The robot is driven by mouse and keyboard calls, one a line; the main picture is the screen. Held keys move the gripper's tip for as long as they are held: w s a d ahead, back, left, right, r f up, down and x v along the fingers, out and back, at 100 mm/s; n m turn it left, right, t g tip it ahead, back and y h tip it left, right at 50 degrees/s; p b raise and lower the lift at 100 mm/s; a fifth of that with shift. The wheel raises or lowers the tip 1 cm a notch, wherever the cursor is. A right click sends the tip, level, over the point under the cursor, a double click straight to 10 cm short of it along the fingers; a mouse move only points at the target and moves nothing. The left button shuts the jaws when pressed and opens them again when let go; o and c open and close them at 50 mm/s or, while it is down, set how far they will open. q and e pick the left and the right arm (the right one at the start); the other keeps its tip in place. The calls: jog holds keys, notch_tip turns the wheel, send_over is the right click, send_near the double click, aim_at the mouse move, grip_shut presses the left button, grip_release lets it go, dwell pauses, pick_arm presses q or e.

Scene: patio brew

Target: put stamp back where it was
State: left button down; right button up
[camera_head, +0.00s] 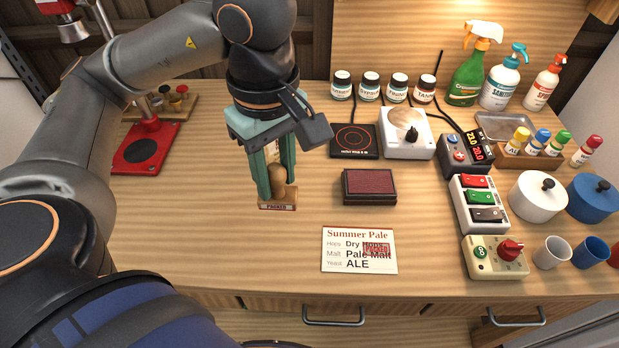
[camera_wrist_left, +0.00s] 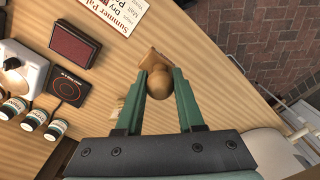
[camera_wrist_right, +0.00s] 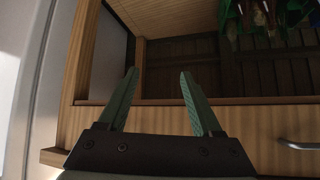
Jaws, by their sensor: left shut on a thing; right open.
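The stamp (camera_head: 278,207) has a round wooden knob and a wooden base with a lettered label. My left gripper (camera_head: 278,188) points down and is shut on the stamp's knob. In the left wrist view, the knob (camera_wrist_left: 160,83) is between the fingers and part of the base shows beyond it. I cannot tell whether the base touches the table. The dark red ink pad (camera_head: 369,186) lies to the right of the stamp. The Summer Pale card (camera_head: 345,262) lies nearer the front and bears a red stamped mark. My right gripper (camera_wrist_right: 157,90) is open and empty before a wooden drawer front.
A black hot plate (camera_head: 353,140) and white scale-like device (camera_head: 405,138) stand behind the pad. A switch box (camera_head: 478,203), pots and cups crowd the right side. A red-based stand (camera_head: 145,148) is at left. The wooden table is clear around the card.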

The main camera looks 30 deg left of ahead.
pick_arm(q)
jog(key=w+a+f, duration=0.1)
jog(key=w+f, duration=0.2)
jog(key=w, duration=0.1)
jog(key=w+a+f, duration=0.1)
jog(key=w+f, duration=0.2)
jog(key=w, duration=0.1)
jog(key=w+a+f+b, duration=0.1)
jog(key=w+f, duration=0.2)
jog(key=w, duration=0.2)
jog(key=shift+a+f, duration=0.2)
jog(key=shift+f, duration=0.2)
notch_tip(320, 180, down, 3)
jog(key=shift+f, duration=0.1)
jog(key=shift+w, duration=0.1)
pick_arm(e)
jog(key=shift+w+a+f, duration=0.15)
jog(key=shift+w+a, duration=0.05)
jog(key=shift+w, duration=0.2)
pick_arm(q)
jog(key=shift+f, duration=0.2)
jog(key=c, duration=0.9)
grip_release()
jog(key=shift+r, duration=0.1)
jog(key=o, duration=0.4)
pick_arm(e)
jog(key=shift+s+a+f, duration=0.25)
jog(key=shift+s, duration=0.05)
